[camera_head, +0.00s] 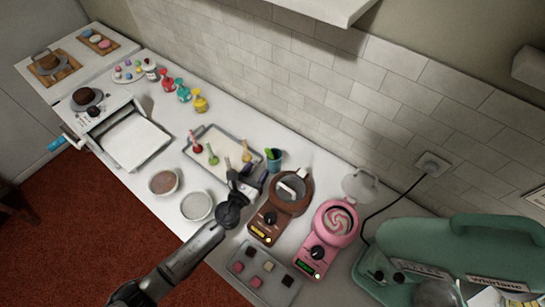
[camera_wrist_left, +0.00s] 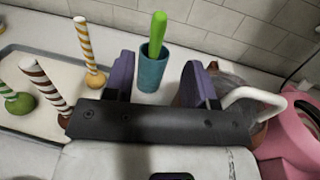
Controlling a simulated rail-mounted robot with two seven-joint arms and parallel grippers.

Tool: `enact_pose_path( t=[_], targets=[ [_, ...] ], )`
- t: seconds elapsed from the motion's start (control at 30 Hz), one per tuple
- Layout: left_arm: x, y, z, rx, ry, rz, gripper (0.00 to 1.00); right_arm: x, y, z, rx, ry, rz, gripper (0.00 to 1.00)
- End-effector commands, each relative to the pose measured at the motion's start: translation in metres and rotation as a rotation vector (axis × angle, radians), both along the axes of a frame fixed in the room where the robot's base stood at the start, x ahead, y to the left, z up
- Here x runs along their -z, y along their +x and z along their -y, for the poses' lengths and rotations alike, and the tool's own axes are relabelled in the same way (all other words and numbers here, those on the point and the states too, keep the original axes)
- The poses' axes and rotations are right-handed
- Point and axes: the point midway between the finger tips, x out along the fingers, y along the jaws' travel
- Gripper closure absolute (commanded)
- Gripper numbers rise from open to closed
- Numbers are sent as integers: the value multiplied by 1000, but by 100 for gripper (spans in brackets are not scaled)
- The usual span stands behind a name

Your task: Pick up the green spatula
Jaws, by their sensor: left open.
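The green spatula (camera_head: 268,154) stands in a teal cup (camera_head: 275,164) on the counter, against the tiled wall side. In the left wrist view its green handle (camera_wrist_left: 157,34) sticks up out of the teal cup (camera_wrist_left: 152,71), leaning slightly; its lower part is hidden in the cup. My left gripper (camera_head: 256,182) is open and empty, in front of the cup. In the left wrist view its two purple fingers (camera_wrist_left: 160,82) frame the cup, one on each side, and the handle shows beyond and above them. I cannot see contact with the spatula. My right gripper is not in view.
Left of the cup is a tray (camera_head: 216,139) with several striped-stick items. Right of it stand a brown warmer (camera_head: 294,201) and a pink one (camera_head: 319,245), with a white handle (camera_wrist_left: 254,96) near my right-hand finger. Bowls (camera_head: 196,206) and a chocolate tray (camera_head: 263,276) lie near the front edge.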

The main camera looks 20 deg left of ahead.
Motion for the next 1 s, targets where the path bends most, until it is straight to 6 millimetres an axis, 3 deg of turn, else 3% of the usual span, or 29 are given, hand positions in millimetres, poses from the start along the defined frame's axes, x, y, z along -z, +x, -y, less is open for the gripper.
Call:
enact_pose_path(
  t=[0.13,0.47,0.73,1.0],
  targets=[
    [0,21,3,-1,-2,1,49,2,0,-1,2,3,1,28],
    [1,41,6,-2,-4,-1,49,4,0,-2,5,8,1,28],
    [2,76,10,-2,-4,0,49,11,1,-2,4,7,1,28],
    [1,87,11,-1,-4,-1,49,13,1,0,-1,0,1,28]
  ],
)
